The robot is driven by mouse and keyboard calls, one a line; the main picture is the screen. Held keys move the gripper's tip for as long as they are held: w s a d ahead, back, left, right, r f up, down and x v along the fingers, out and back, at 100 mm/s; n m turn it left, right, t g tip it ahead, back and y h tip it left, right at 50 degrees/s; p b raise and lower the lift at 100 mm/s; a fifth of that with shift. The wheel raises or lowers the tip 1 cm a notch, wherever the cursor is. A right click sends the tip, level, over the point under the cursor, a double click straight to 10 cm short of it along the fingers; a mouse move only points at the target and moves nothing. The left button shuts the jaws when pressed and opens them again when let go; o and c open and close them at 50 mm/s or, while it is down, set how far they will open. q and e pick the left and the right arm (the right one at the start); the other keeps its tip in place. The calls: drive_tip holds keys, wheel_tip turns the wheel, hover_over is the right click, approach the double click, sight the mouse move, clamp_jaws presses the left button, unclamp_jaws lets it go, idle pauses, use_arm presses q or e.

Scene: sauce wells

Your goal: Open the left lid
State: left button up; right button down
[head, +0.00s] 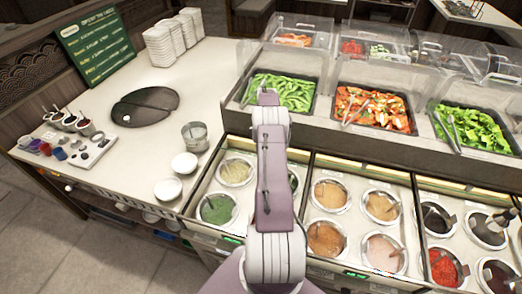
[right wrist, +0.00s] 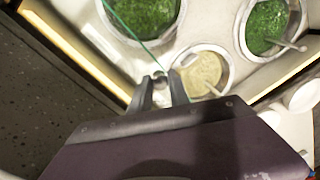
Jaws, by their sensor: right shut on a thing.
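The left sauce compartment (head: 205,187) is at the front of the counter in the head view, with green and pale yellow sauces in round metal wells. My right arm crosses over it and hides part of it; the gripper is hidden there. In the right wrist view my right gripper (right wrist: 161,92) is shut on a small grey knob (right wrist: 160,77) beside the pale yellow sauce well (right wrist: 203,72). A thin green line, perhaps a clear lid's edge, runs up-left from the knob. I cannot make out the lid's pane or how far it is open. My left gripper is not in view.
More sauce compartments (head: 352,210) lie to the right. Clear-covered salad trays (head: 285,90) stand behind. White bowls (head: 170,188) and a metal pot (head: 195,137) stand close to the left. The white counter (head: 200,75) has free room at the back left.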

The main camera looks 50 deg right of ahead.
drive_tip(key=c, duration=1.2)
unclamp_jaws()
drive_tip(key=shift+c, duration=0.2)
drive_tip(key=r, duration=0.6)
drive_tip(key=r+b, duration=0.1)
drive_tip(key=r, duration=0.2)
drive_tip(key=shift+d, duration=0.4)
